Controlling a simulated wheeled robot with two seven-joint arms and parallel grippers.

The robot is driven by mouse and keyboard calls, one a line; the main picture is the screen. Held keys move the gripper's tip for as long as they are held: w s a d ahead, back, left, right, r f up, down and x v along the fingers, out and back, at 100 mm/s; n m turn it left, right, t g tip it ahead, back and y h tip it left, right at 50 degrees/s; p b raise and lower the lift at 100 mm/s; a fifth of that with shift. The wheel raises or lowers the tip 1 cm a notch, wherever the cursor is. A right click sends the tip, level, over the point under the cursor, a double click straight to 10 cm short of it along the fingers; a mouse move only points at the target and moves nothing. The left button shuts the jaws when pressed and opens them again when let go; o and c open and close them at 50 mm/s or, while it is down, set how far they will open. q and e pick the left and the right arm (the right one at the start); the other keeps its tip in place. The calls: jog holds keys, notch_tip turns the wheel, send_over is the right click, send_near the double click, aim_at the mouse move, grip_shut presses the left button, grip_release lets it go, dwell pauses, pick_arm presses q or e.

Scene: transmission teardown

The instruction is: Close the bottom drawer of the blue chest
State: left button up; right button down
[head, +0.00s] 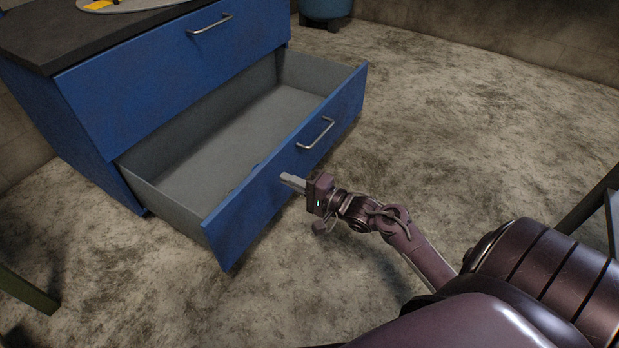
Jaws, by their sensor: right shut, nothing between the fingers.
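The blue chest (90,118) stands at the upper left with a dark top. Its bottom drawer (250,207) is pulled well out, showing a grey, mostly bare inside. A silver bar handle (316,133) sits on the drawer front. My right gripper (287,180) is shut and empty. Its fingertips are at the outer face of the drawer front, below and left of the handle; I cannot tell whether they touch it. My left gripper is not in view.
The upper drawer (160,75) is shut. A round grey item with a yellow piece (100,4) lies on the chest top (40,42). A blue container (325,8) stands at the back. The concrete floor right of the drawer is clear.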

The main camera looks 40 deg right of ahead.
aim_at(265, 169)
jog(key=b+x, duration=0.1)
jog(key=x, duration=0.1)
jog(key=b+x, duration=0.1)
jog(key=x, duration=0.1)
jog(key=shift+f, duration=0.2)
jog(key=shift+w+a+r+b, duration=0.1)
jog(key=shift+w+r+b, duration=0.05)
jog(key=shift+w+b, duration=0.3)
jog(key=shift+w+r, duration=0.1)
